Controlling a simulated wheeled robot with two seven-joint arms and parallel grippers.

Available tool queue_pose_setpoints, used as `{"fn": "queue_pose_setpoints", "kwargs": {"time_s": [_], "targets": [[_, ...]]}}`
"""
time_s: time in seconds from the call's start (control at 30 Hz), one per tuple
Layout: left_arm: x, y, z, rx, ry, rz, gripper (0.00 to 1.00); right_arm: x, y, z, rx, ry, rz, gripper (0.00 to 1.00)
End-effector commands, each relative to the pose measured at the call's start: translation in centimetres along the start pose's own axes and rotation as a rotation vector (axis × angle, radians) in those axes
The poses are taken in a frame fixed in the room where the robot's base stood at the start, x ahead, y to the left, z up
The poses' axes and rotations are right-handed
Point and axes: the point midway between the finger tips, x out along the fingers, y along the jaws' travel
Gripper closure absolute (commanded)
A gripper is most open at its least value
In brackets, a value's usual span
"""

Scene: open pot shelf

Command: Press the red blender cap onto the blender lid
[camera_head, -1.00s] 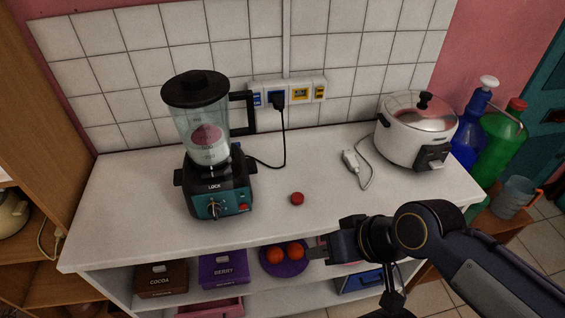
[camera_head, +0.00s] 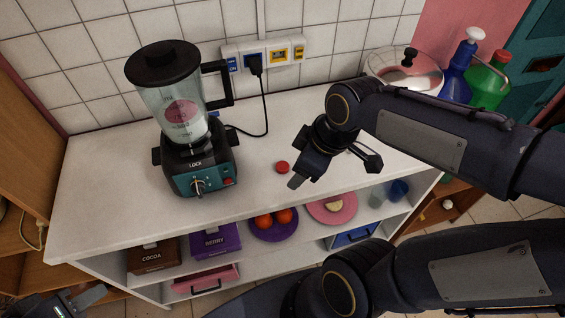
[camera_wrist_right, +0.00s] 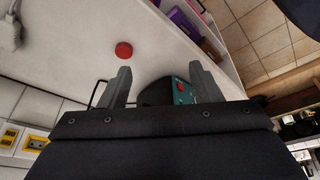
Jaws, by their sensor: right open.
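The small red cap (camera_head: 282,167) lies on the white counter. It also shows in the right wrist view (camera_wrist_right: 124,50), ahead of one fingertip. The blender (camera_head: 175,110) stands upright at the left, its black lid (camera_head: 162,62) on top. My right gripper (camera_head: 301,178) is just right of the cap, apart from it. In the right wrist view its two fingers (camera_wrist_right: 160,85) are spread with nothing between them. Part of my left gripper (camera_head: 85,298) shows at the bottom left corner, away from the counter; its jaw opening is unclear.
The counter (camera_head: 100,200) is clear in front of the blender. A black cord runs to the wall sockets (camera_head: 265,52). The rice cooker (camera_head: 405,68), partly hidden by my arm, and bottles (camera_head: 488,80) stand at the right. The shelf below holds boxes (camera_head: 215,240) and plates.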

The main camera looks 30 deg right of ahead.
Motion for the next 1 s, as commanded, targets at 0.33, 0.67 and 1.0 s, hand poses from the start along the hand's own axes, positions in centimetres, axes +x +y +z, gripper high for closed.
{"fn": "queue_pose_setpoints", "kwargs": {"time_s": [0.33,0.67,1.0], "targets": [[-2.3,1.1,-1.2,0.0,0.0,0.0,0.64,5.8,6.4,-5.7,-1.077,-0.261,-0.17,0.42],[-2.5,1.1,-1.2,0.0,0.0,0.0,0.64,7.7,7.3,-6.5,-1.301,-0.287,-0.229,0.42],[-2.5,1.1,-1.2,0.0,0.0,0.0,0.64,8.9,7.3,-6.0,-1.296,-0.287,-0.232,0.42]]}}
